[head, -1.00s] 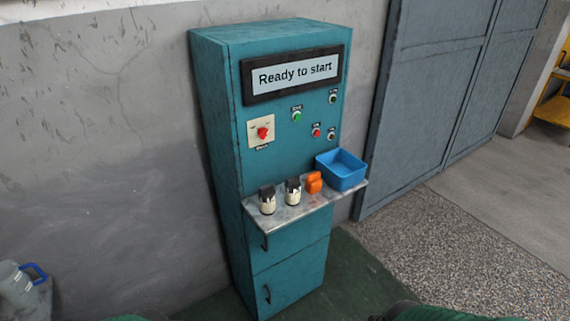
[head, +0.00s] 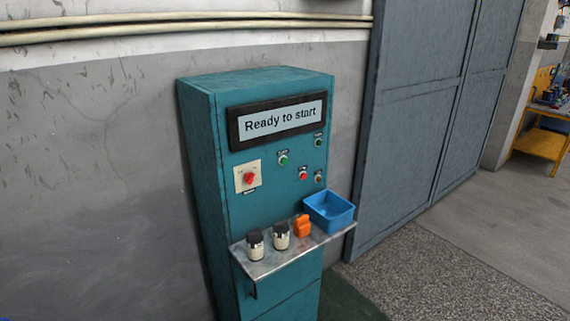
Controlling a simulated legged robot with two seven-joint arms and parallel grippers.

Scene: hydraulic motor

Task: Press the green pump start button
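The green button (head: 283,160) sits on the front of a teal control cabinet (head: 232,215), below its display (head: 281,119), which reads "Ready to start". A red button (head: 303,174) is to its lower right, and a red rotary switch (head: 249,178) on a pale plate is to its left. Two small dark buttons or lamps are on the right side of the panel. Neither of my grippers shows in the head view. Nothing covers the green button.
A metal shelf (head: 263,267) juts out below the buttons. It holds two dark-topped jars (head: 255,245), an orange object (head: 302,226) and a blue bin (head: 330,211). A grey door (head: 420,110) is to the right. The speckled floor at lower right is clear.

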